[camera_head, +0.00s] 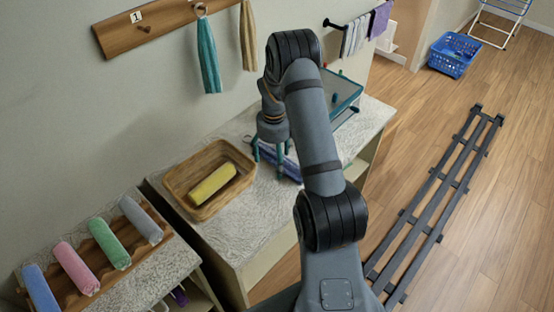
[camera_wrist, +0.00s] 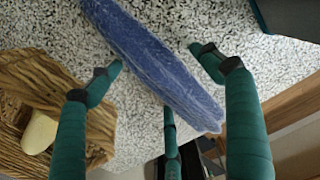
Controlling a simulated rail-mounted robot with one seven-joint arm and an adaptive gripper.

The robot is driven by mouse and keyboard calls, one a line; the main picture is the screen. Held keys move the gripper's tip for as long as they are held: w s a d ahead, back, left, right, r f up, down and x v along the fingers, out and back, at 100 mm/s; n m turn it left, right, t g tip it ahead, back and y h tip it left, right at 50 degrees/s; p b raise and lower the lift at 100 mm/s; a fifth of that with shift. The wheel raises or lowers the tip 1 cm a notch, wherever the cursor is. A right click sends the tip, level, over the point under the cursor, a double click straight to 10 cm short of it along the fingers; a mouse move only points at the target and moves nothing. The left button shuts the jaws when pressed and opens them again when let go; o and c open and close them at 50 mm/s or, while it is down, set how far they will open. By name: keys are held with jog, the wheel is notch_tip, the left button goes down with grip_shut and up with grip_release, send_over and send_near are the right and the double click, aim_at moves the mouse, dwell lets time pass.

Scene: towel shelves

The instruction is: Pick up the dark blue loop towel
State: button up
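The dark blue towel (camera_head: 285,167) lies flat on the speckled counter in the head view, partly hidden behind my gripper and arm. In the wrist view the towel (camera_wrist: 155,55) is a long blue folded strip running from upper left to lower right. My gripper (camera_head: 271,153) is above it, pointing down. In the wrist view the teal fingers of my gripper (camera_wrist: 157,68) are spread open, with one on each side of the towel and a third below it. The gripper holds nothing; whether a finger touches the towel I cannot tell.
A wooden tray (camera_head: 177,192) with a yellow rolled towel (camera_head: 212,182) stands left of the blue towel. A teal-rimmed bin (camera_head: 345,90) stands behind it. Rolled towels lie on a wooden rack (camera_head: 118,272) at lower left. Towels hang on the wall (camera_head: 130,110).

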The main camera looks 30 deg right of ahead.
jog(key=c, duration=1)
jog(key=shift+c, duration=0.3)
